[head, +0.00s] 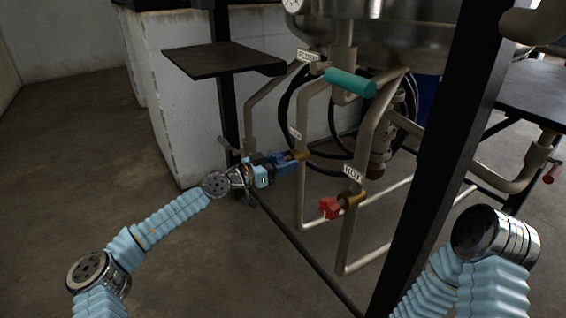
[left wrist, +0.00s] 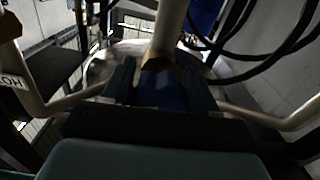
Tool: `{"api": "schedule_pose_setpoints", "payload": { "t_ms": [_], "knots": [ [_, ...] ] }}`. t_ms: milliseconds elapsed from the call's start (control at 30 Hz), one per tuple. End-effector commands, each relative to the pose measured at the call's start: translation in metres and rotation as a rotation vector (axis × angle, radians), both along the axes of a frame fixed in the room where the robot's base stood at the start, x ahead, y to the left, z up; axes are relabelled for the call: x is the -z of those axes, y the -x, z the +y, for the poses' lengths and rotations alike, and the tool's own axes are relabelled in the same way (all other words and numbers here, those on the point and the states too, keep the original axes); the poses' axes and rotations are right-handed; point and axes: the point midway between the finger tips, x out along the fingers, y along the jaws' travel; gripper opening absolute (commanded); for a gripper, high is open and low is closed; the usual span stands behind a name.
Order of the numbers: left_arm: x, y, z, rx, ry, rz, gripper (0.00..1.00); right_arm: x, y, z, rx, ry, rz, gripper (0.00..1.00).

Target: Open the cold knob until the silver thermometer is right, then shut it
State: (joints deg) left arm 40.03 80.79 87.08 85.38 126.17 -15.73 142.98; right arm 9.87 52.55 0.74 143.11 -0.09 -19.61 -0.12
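The blue cold knob (head: 288,163) sits on a brass valve stem on the cold pipe, left of the hot valve. My left gripper (head: 272,168) is at it from the left. In the left wrist view the blue knob (left wrist: 163,90) lies between the two fingers (left wrist: 163,84), which look closed against its sides. A round dial with a pale face (head: 293,4), perhaps the silver thermometer, is cut off by the top edge, and its reading cannot be made out. My right gripper is out of view; only part of my right arm shows.
The red hot knob (head: 330,208) is close by on the right, below a HOT label (head: 352,174). A teal handle (head: 350,82) is above. Black uprights, a dark shelf (head: 222,60) and beige pipes crowd the valves. The floor at left is clear.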

Motion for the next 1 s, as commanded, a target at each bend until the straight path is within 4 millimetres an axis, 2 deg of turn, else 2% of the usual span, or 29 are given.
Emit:
{"api": "schedule_pose_setpoints", "payload": {
  "t_ms": [33,167,200,567,1000],
  "knots": [
    [0.0,0.0,0.0,0.0,0.0,0.0,0.5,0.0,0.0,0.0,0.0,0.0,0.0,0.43],
    [0.0,0.0,0.0,0.0,0.0,0.0,0.3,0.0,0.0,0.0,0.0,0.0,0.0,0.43],
    [0.0,0.0,0.0,0.0,0.0,0.0,0.28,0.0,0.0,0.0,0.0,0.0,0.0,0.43],
    [-0.001,0.0,0.0,0.001,-0.042,-0.056,0.27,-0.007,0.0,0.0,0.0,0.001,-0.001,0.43],
    [0.0,-0.001,0.001,0.002,-0.253,-0.346,0.27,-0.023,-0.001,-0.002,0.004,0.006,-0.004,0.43]
  ]
}}
